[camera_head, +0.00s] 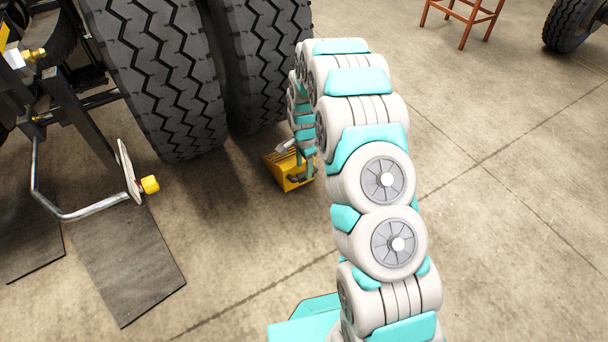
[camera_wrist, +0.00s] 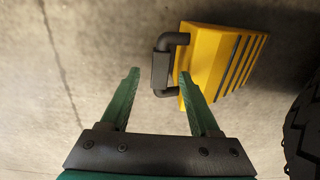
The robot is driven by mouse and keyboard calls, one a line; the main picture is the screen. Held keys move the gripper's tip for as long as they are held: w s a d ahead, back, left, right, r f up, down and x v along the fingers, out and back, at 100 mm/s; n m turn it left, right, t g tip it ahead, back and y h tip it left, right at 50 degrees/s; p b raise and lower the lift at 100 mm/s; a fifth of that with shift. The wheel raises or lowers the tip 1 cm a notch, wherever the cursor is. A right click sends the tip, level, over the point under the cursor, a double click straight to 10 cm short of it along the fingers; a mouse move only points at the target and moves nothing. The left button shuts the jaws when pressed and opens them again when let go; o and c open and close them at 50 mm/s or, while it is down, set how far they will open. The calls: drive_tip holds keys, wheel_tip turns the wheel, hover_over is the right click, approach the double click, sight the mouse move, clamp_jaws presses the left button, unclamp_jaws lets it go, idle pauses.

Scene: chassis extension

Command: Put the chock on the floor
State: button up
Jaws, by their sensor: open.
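The yellow chock (camera_head: 285,170) sits on the concrete floor just in front of the big dual tyres in the head view. In the wrist view the chock (camera_wrist: 215,62) shows dark stripes on its sloped face and a dark handle (camera_wrist: 163,68) on its left side. My gripper (camera_wrist: 160,78) has its two green fingers apart, with the handle near and between the fingertips. The right fingertip overlaps the handle's lower end in the picture; I cannot tell if it touches. In the head view my gripper (camera_head: 306,165) is at the chock's right side, partly hidden by my arm.
Large truck tyres (camera_head: 165,75) stand behind and left of the chock, and a tyre edge (camera_wrist: 304,125) shows at the wrist view's right. A metal bracket and mudflap (camera_head: 125,265) are at left. A wooden stool (camera_head: 465,15) stands far back. The floor at right is clear.

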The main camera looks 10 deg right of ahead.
drive_tip(key=r, duration=0.3)
drive_tip(key=shift+s+r, duration=0.1)
drive_tip(key=shift+s, duration=0.1)
drive_tip(key=s+r+n+g, duration=0.1)
drive_tip(key=s+r+n, duration=0.6)
drive_tip(key=s+r, duration=1.25)
drive_tip(key=s+r+n, duration=0.3)
drive_tip(key=s+r, duration=0.1)
drive_tip(key=s, duration=0.8)
drive_tip(key=s+r+n+g, duration=0.1)
drive_tip(key=s+r+n, duration=0.3)
drive_tip(key=s, duration=0.7)
drive_tip(key=shift+s+r, duration=0.2)
drive_tip(key=shift+s, duration=0.15)
